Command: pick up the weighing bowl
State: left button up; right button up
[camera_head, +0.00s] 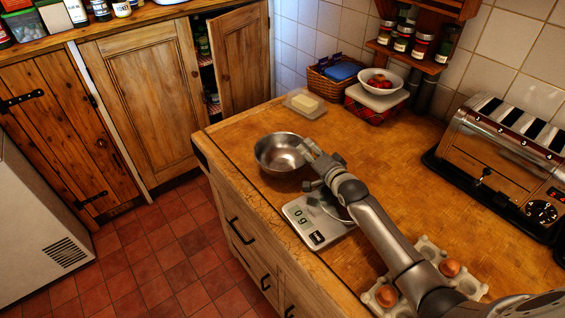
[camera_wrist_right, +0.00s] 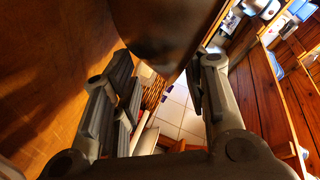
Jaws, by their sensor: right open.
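The weighing bowl is a shiny round metal bowl (camera_head: 275,150) on the wooden worktop, near its left edge. My right gripper (camera_head: 312,156) is at the bowl's right side, close to its rim. In the right wrist view the bowl shows as a dark curved shape (camera_wrist_right: 165,30) at the top, between the two spread fingers of the right gripper (camera_wrist_right: 160,75). The jaws are open; I cannot tell whether a finger touches the bowl. My left gripper is out of view.
A butter dish (camera_head: 305,103), a wicker basket (camera_head: 333,85) and a white fruit bowl (camera_head: 381,86) stand behind. A toaster (camera_head: 500,150) is at the right. An egg tray (camera_head: 435,250) is partly under my arm. The worktop (camera_head: 415,165) between is clear.

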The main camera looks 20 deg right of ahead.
grip_shut()
jog(key=shift+r, duration=0.25)
dwell(0.3)
